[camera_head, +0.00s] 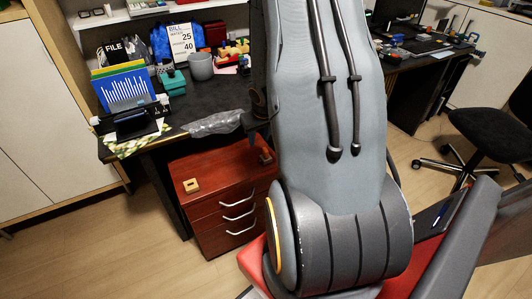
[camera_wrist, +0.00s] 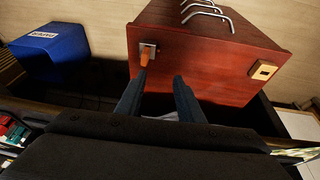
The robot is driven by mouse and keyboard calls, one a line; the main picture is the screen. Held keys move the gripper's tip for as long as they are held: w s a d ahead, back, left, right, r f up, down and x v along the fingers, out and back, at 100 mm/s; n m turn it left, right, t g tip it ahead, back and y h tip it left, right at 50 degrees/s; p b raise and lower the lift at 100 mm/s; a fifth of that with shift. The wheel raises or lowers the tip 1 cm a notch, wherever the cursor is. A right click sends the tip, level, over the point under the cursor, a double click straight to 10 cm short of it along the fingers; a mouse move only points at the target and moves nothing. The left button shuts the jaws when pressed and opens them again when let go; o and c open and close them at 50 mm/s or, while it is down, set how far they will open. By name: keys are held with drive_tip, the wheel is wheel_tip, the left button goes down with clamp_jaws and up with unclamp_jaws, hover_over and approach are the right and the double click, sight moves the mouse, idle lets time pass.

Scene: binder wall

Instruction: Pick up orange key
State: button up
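The orange key (camera_wrist: 144,58) shows in the wrist view at a small silver square plate (camera_wrist: 149,48) on the top of the red drawer cabinet (camera_wrist: 200,75). It seems to stand in the plate. My gripper (camera_wrist: 158,76) is open, with two dark fingers pointing at the cabinet top. The key is just beyond the left fingertip, and I cannot tell whether they touch. Nothing shows between the fingers. In the head view the cabinet (camera_head: 220,168) stands under the desk edge, and my arm hides its right part.
A wooden square piece with a dark slot (camera_wrist: 264,70) sits on the cabinet top. A blue bin (camera_wrist: 50,52) stands on the floor. The dark desk (camera_head: 225,92) holds a grey cup (camera_head: 201,67), folders and clear plastic (camera_head: 214,124). An office chair (camera_head: 495,130) stands right.

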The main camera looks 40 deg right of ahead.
sight(266, 150)
drive_tip(key=shift+t, duration=0.4)
drive_tip(key=shift+w+d+f+b, duration=0.15)
drive_tip(key=shift+w+d+f, duration=0.5)
drive_tip(key=shift+f, duration=1.2)
drive_tip(key=shift+w+d+f+b, duration=0.15)
drive_tip(key=shift+d+f, duration=0.95)
drive_tip(key=shift+f, duration=0.7)
drive_tip(key=shift+w+d+f+b, duration=0.1)
drive_tip(key=shift+w+d+f, duration=0.55)
drive_tip(key=shift+f, duration=1.2)
drive_tip(key=shift+s+d, duration=0.2)
drive_tip(key=shift+s, duration=0.1)
drive_tip(key=shift+c, duration=0.4)
clamp_jaws()
